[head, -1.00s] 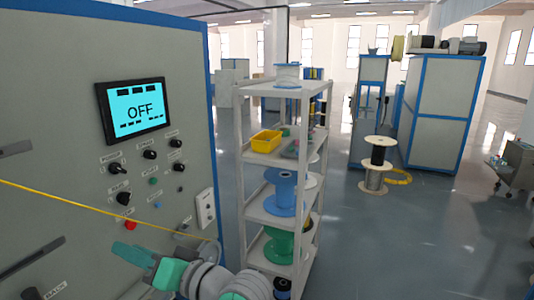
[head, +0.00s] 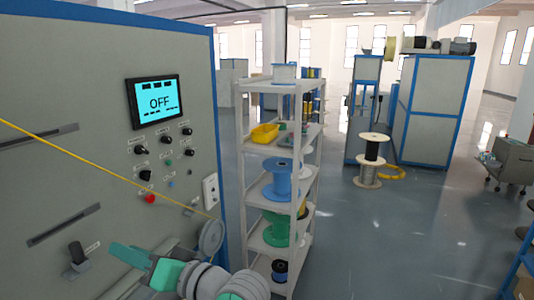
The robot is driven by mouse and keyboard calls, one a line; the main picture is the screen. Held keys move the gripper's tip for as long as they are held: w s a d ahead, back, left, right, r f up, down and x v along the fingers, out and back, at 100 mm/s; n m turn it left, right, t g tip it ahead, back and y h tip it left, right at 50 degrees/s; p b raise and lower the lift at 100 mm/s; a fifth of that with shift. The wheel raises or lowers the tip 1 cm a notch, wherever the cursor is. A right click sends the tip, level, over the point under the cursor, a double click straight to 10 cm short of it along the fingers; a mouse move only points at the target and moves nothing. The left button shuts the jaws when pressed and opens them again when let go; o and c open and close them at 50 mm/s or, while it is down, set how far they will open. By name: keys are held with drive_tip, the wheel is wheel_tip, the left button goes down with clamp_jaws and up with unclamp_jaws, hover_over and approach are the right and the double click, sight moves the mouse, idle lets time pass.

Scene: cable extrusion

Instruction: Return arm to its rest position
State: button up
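My gripper (head: 130,254) is at the lower left, in front of the grey control panel (head: 60,90). Its teal-green fingers point left and look close together; I cannot tell whether they are open or shut. Nothing shows between them. My white arm links run down to the bottom edge. The panel's screen (head: 158,102) reads OFF, above several black knobs and a red button (head: 150,198). A yellow cable (head: 90,160) runs slantwise across the panel to a grey wheel (head: 212,237) at its right edge, just above my wrist.
A white shelf rack (head: 240,190) stands right of the panel, near my arm. A wooden spool (head: 369,165) stands farther back. The floor (head: 400,240) at the right is clear.

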drive_tip(key=w+d+f+m+t+h, duration=0.1)
drive_tip(key=d+f+m+t+h, duration=0.2)
drive_tip(key=f, duration=0.6)
drive_tip(key=w+d+f+m+t+h, duration=0.1)
drive_tip(key=w+d+f+m+t, duration=0.2)
drive_tip(key=f, duration=0.5)
drive_tip(key=s+d+f+m+t+h, duration=0.1)
drive_tip(key=s+d+f+m+h, duration=0.15)
drive_tip(key=s+d+f, duration=0.35)
drive_tip(key=s+d+f+m+t+h, duration=0.15)
drive_tip(key=d+f+h, duration=0.3)
drive_tip(key=f, duration=0.45)
drive_tip(key=s+d+f+n+h, duration=0.1)
drive_tip(key=s+d+f+h, duration=0.1)
drive_tip(key=s+d+f, duration=0.35)
drive_tip(key=s+d+f+n+h, duration=0.1)
drive_tip(key=s+d+f+h, duration=0.1)
drive_tip(key=s, duration=0.7)
drive_tip(key=s+d+r+n, duration=0.1)
drive_tip(key=s, duration=0.6)
drive_tip(key=s+d+r+n+h, duration=0.1)
drive_tip(key=s+d+n, duration=0.1)
drive_tip(key=s, duration=0.6)
drive_tip(key=shift+s+n+h, duration=0.15)
drive_tip(key=shift+n+h, duration=0.15)
